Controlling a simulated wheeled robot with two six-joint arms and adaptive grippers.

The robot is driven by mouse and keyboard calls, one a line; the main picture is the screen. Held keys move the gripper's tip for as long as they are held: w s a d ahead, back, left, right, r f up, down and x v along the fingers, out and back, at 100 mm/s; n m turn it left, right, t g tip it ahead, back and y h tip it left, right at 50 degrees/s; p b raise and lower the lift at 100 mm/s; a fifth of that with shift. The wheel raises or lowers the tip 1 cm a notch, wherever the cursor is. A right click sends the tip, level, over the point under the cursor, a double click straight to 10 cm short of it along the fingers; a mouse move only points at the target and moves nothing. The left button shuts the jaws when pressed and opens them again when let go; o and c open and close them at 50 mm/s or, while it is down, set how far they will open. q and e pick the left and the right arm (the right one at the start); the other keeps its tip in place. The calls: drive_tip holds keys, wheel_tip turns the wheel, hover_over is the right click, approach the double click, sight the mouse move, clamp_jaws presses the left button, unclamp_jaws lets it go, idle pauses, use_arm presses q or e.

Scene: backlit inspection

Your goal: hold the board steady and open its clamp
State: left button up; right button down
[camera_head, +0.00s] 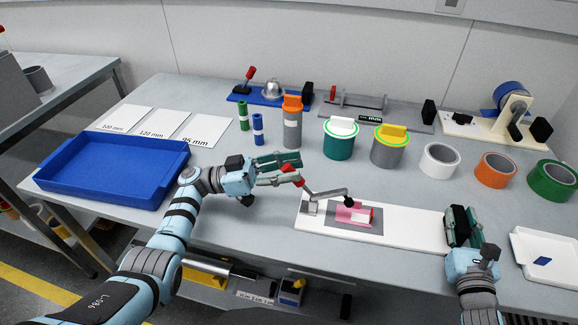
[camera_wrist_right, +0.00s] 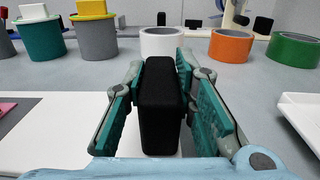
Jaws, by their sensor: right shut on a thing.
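The white board (camera_head: 415,231) lies flat near the table's front edge. A grey plate with a pink piece (camera_head: 345,215) sits on it. The clamp (camera_head: 325,193) is mounted at the board's left end; its bar reaches over to a black tip above the pink piece, contact unclear. Its red handle (camera_head: 291,173) points up and left. My left gripper (camera_head: 284,170) is open, its fingers on either side of the red handle; whether they touch it is unclear. My right gripper (camera_head: 462,227) is shut on the black block (camera_wrist_right: 160,105) at the board's right end.
A blue tray (camera_head: 110,190) lies at the left, with white cards (camera_head: 155,122) behind it. Several cans and tape rolls, such as a white roll (camera_head: 440,160), stand behind the board. A white tray (camera_head: 545,270) is close on the right.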

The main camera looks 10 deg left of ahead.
use_arm(q)
wheel_tip(320, 180, up, 10)
idle(0.3)
drive_tip(key=shift+r, duration=0.1)
drive_tip(key=a+f+n+y, duration=0.1)
drive_tip(key=a+f+y, duration=0.2)
drive_tip(key=a+f, duration=0.8)
drive_tip(key=shift+m+g, duration=0.4)
drive_tip(key=shift+m, duration=0.2)
drive_tip(key=d, duration=1.1)
drive_tip(key=shift+d, duration=0.25)
drive_tip(key=shift+c, duration=0.2)
clamp_jaws()
